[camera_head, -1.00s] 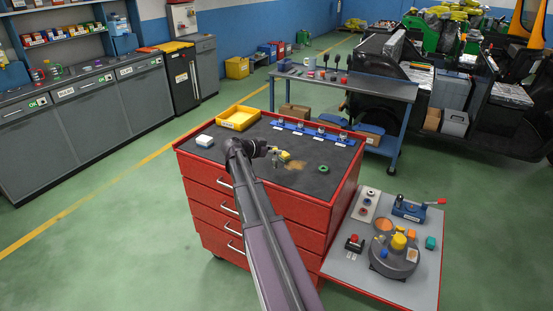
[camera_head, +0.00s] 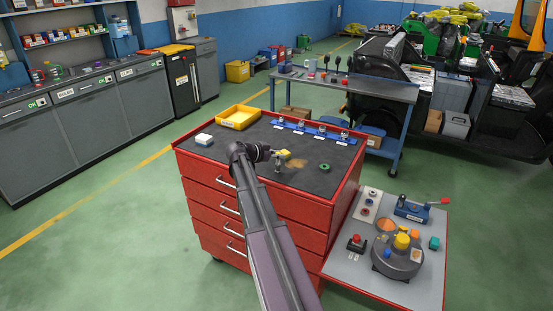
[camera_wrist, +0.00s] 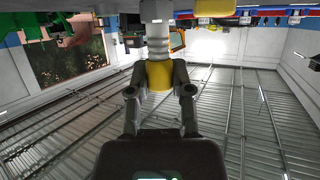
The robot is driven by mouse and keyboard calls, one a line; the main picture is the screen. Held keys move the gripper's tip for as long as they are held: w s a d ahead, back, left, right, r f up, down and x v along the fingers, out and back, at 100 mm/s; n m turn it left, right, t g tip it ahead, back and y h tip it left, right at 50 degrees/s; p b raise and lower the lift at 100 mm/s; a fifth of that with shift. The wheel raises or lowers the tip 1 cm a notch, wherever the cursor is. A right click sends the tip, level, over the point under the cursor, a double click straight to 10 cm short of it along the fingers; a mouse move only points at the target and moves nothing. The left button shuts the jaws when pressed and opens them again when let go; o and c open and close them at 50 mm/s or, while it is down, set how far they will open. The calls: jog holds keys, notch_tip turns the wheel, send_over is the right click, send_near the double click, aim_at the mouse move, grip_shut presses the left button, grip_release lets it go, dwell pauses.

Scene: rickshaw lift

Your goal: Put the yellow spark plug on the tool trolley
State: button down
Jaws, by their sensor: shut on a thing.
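The yellow spark plug (camera_wrist: 159,75) has a yellow band and a pale ribbed body. In the wrist view, my gripper (camera_wrist: 159,88) is shut on it at the yellow band, one finger on each side. The plug's far end runs up past the picture's top edge, so its tip is hidden. The tool trolley (camera_head: 265,210) is red with several drawers and a dark top. In the head view, my gripper (camera_head: 276,157) is over the middle of that top. I cannot tell there whether the plug touches the surface.
A yellow tray (camera_head: 239,117), a white box (camera_head: 204,139), a blue rack (camera_head: 310,129) and a green ring (camera_head: 324,167) are on the top. A brown stain lies right of my gripper; bare mat is in front.

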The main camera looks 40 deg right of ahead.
jog(key=shift+f, duration=0.15)
jog(key=c, duration=0.5)
grip_release()
jog(key=shift+c, duration=0.2)
jog(key=shift+r, duration=0.2)
jog(key=shift+a+r, duration=0.15)
jog(key=shift+a, duration=0.1)
jog(key=s+p+v, duration=0.1)
jog(key=p+v, duration=0.3)
jog(key=v, duration=0.7)
jog(key=shift+w+a+p, duration=0.15)
jog(key=shift+w+p, duration=0.15)
jog(key=shift+w, duration=0.2)
